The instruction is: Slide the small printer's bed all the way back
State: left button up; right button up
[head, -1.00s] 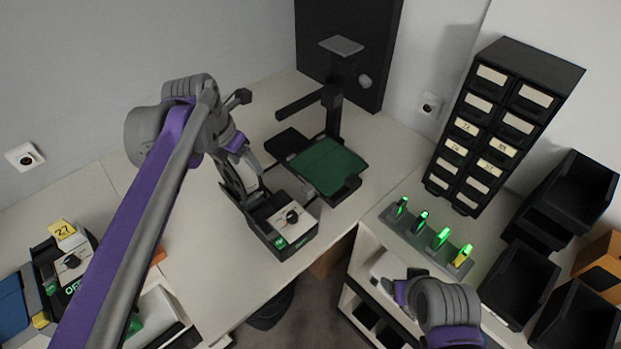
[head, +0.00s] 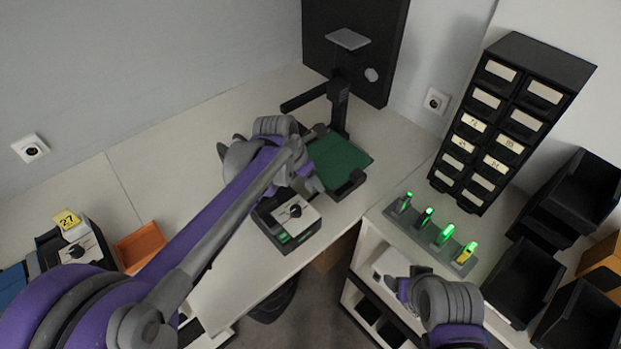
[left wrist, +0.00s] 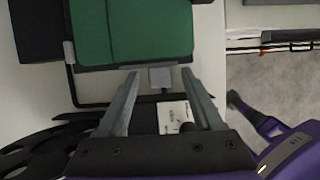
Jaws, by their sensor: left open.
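The small printer has a black frame with an upright column (head: 338,105) and a flat green bed (head: 342,160). In the left wrist view the green bed (left wrist: 130,32) fills the top left, with a small grey tab (left wrist: 160,78) at its near edge. My left gripper (left wrist: 160,74) is open, its two fingertips just short of the bed's edge, with the tab between them. I cannot tell whether they touch it. In the head view my left wrist hides those fingers and the bed's left part. My right arm (head: 440,302) is at the bottom right; its fingers are unclear.
A control box with a black knob (head: 294,211) sits at the printer's front. A rack with several green-lit tools (head: 428,222), a drawer cabinet (head: 510,115) and black bins (head: 522,282) stand to the right. An orange tray (head: 140,247) lies at left.

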pick_arm(q)
jog(key=shift+f, duration=0.15)
grip_shut()
dwell(0.4)
jog(key=shift+w, duration=0.15)
dwell(0.9)
